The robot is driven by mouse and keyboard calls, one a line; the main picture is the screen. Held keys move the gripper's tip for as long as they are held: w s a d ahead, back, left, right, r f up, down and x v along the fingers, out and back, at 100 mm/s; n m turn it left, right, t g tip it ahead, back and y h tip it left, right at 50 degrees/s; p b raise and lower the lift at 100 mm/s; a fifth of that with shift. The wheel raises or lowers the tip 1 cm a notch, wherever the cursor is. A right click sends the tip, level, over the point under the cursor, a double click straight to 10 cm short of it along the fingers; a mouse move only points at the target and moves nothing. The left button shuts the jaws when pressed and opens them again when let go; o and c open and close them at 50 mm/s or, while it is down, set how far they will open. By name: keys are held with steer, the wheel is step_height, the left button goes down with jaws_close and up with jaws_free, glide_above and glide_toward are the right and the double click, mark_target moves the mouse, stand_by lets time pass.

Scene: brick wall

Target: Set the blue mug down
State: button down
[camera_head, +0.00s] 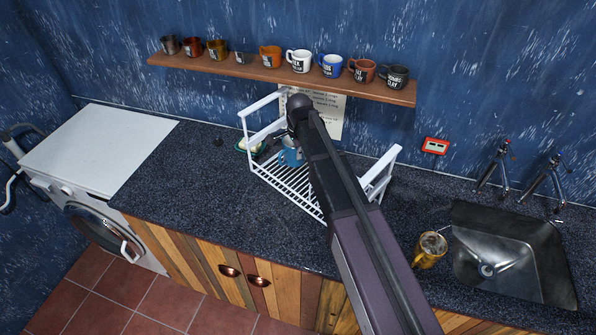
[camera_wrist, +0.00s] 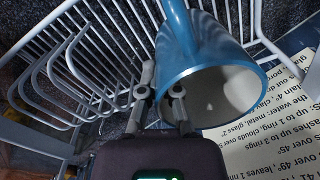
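The blue mug (camera_head: 291,157) shows in the head view inside the white dish rack (camera_head: 288,190), partly hidden by my arm. In the wrist view the mug (camera_wrist: 243,78) is tilted with its open mouth towards the camera, close to the rack's white wires (camera_wrist: 75,60). My gripper (camera_wrist: 162,92) has its two fingers at the mug's rim, one on each side of the wall, and looks shut on it. Whether the mug's base touches the rack cannot be told.
A wall shelf (camera_head: 225,69) with several mugs hangs above the rack. A printed sheet (camera_head: 330,107) is behind it. A yellow mug (camera_head: 430,248) stands beside the sink (camera_head: 505,280). The counter (camera_head: 175,185) left of the rack is clear.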

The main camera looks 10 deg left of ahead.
steer(key=shift+f+b, duration=0.8)
steer(key=shift+f, duration=0.4)
steer(key=shift+f+b, duration=1.9)
steer(key=shift+f, duration=0.15)
steer(key=c, duration=0.8)
jaws_free()
step_height(320, 180, up, 12)
steer(key=p, duration=1.2)
steer(key=shift+s+d+r, duration=0.2)
steer(key=shift+r, duration=0.1)
